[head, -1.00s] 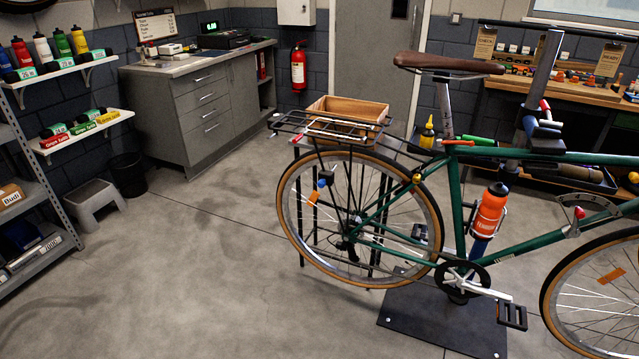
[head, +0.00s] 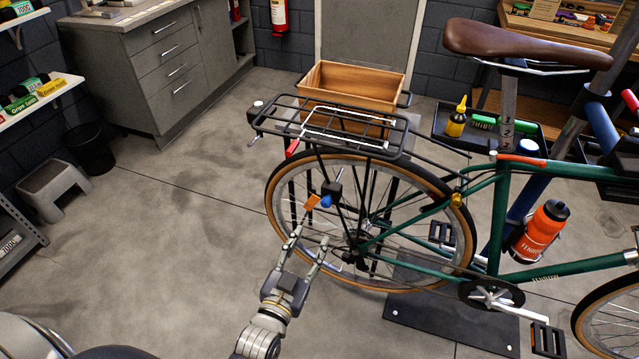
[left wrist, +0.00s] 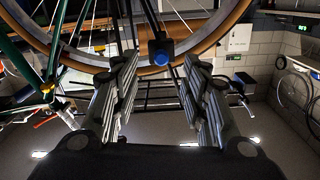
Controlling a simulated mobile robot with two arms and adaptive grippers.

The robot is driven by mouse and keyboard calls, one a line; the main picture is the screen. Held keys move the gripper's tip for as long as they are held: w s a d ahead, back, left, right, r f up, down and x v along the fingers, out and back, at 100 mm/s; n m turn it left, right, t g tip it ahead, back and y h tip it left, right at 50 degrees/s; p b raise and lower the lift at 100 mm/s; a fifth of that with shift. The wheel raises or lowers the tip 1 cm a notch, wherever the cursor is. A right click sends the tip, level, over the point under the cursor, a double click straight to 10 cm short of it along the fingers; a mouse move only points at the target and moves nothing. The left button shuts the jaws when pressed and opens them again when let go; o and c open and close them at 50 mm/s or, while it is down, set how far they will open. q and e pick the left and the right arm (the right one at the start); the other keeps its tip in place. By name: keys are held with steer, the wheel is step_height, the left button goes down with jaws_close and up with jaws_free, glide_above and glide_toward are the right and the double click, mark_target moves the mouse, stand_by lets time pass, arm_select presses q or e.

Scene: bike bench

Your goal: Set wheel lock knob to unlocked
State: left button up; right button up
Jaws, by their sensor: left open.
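The wheel lock knob looks to be the blue knob (head: 326,201) on a small black block (head: 331,187) at the left part of the rear wheel (head: 270,215) of the green bicycle. My left gripper (head: 311,238) is open and empty, just below the knob in the head view, fingers pointing up towards it. In the left wrist view the blue knob (left wrist: 160,57) shows ahead between the two spread fingers of my left gripper (left wrist: 160,68), apart from both. I cannot tell the knob's setting. My right gripper is not in view.
An orange reflector (head: 312,203) sits close to the knob. A wooden crate (head: 380,82) stands behind the rack. The floor left of the wheel is clear.

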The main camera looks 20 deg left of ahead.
mark_target(325, 206)
arm_select(q)
steer(key=w, duration=0.3)
steer(key=w+r, duration=0.1)
steer(key=w, duration=0.2)
steer(key=w+p, duration=0.1)
steer(key=w, duration=0.2)
steer(key=shift+w+d+r, duration=0.15)
steer(key=shift+r, duration=0.1)
steer(key=shift+w, duration=0.7)
jaws_close()
steer(key=s+p, duration=0.3)
steer(key=s, duration=0.2)
steer(key=shift+s+f, duration=0.15)
steer(key=shift+s, duration=0.1)
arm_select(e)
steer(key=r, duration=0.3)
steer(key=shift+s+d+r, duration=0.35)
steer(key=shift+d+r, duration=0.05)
